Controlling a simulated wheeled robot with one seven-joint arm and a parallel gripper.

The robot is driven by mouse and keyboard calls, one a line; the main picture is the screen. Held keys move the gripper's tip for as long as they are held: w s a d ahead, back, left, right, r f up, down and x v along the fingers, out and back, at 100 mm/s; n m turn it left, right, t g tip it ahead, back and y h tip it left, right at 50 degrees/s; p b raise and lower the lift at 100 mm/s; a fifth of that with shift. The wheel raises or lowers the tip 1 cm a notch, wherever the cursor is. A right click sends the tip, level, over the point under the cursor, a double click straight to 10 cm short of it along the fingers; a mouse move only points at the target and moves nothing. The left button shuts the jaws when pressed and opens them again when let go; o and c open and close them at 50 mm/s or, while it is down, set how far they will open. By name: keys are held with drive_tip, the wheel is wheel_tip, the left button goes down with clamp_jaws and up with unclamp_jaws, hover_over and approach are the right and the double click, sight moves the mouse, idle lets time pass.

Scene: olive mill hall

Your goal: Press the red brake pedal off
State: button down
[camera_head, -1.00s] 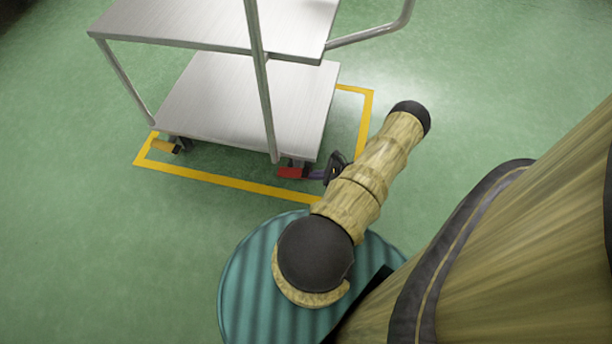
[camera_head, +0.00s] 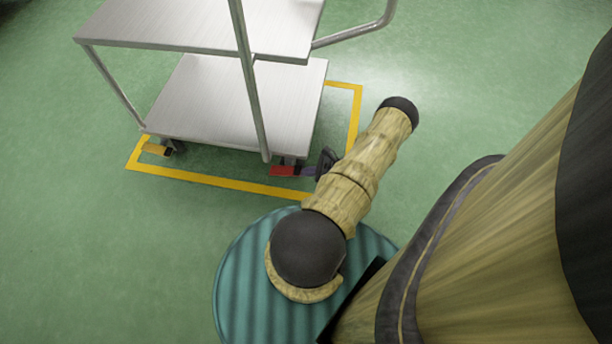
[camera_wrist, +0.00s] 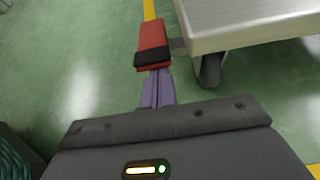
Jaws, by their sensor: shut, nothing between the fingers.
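The red brake pedal (camera_head: 282,171) sticks out low at the near right corner of the steel trolley. In the wrist view the pedal (camera_wrist: 152,36) is a red bar with a black near end. My gripper (camera_wrist: 154,74) is shut and empty, its purple fingers together. Its tips are right at the pedal's black end; I cannot tell whether they touch it or lie just above or short of it. In the head view my gripper (camera_head: 304,171) is just right of the pedal, partly hidden by my arm. The pedal's tilt is not clear.
The two-shelf trolley (camera_head: 225,105) stands inside a yellow floor outline (camera_head: 235,185). A caster wheel (camera_wrist: 209,70) is right of the pedal in the wrist view. The green floor around is clear.

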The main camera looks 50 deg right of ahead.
wheel_tip(320, 180, down, 4)
drive_tip(key=b, duration=0.4)
drive_tip(key=p+v, duration=0.5)
drive_tip(key=v, duration=0.6)
drive_tip(key=shift+r, duration=0.15)
drive_tip(key=shift+w+a, duration=0.1)
drive_tip(key=shift+w, duration=0.05)
